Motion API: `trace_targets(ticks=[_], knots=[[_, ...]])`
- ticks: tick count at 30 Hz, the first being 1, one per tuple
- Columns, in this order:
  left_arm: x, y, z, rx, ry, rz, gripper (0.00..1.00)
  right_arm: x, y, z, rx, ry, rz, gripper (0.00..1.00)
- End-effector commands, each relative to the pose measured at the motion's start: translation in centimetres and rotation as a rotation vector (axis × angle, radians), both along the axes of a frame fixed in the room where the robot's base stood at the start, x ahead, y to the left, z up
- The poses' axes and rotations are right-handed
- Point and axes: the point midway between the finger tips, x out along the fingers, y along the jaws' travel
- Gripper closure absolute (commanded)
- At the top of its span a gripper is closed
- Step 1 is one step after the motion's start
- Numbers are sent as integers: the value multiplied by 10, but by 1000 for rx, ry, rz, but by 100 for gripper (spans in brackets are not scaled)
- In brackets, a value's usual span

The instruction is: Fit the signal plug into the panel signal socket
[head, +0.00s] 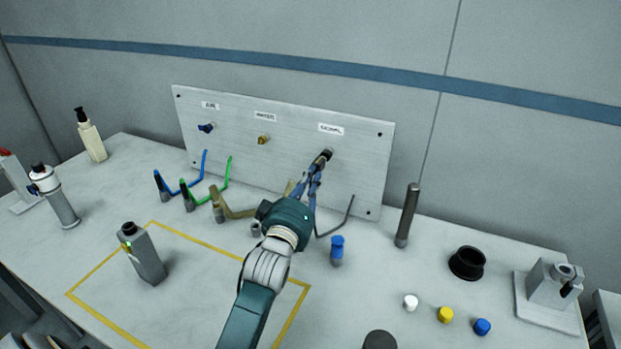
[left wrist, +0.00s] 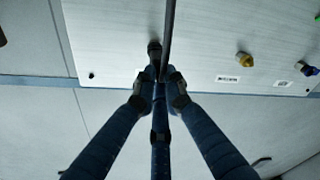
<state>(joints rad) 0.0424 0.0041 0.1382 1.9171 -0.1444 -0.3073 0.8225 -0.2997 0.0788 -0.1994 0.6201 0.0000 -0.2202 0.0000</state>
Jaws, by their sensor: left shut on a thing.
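The grey panel (head: 290,160) stands at the back of the bench with labels for air, water and signal. My left gripper (head: 317,175) is at the panel just below the SIGNAL label (head: 331,128), shut on the dark signal plug (head: 323,156). The plug points at the panel, and its grey cable (head: 345,220) hangs down to the right. In the left wrist view the plug (left wrist: 154,50) sits between the fingertips (left wrist: 159,82), against the panel face. The signal socket is hidden behind the plug, so I cannot tell how deep the plug sits. My right gripper is not in view.
A blue air fitting (head: 206,127) and a brass water fitting (head: 263,139) are on the panel. Blue, green and tan hoses (head: 238,212) stand in front of it. A dark rod (head: 407,215), a black ring (head: 467,263) and small caps (head: 445,314) are on the right.

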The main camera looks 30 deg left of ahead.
Motion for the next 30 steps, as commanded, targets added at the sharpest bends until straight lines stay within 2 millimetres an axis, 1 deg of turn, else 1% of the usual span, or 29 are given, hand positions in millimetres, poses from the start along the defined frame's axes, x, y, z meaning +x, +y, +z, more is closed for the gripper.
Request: trace_targets(ticks=[5, 20, 30], knots=[[0, 0, 1, 0, 0, 0, 100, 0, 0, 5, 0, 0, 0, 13], [0, 0, 0, 0, 0, 0, 100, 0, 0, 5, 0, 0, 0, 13], [0, 0, 1, 7, 2, -1, 100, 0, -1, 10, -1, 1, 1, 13]])
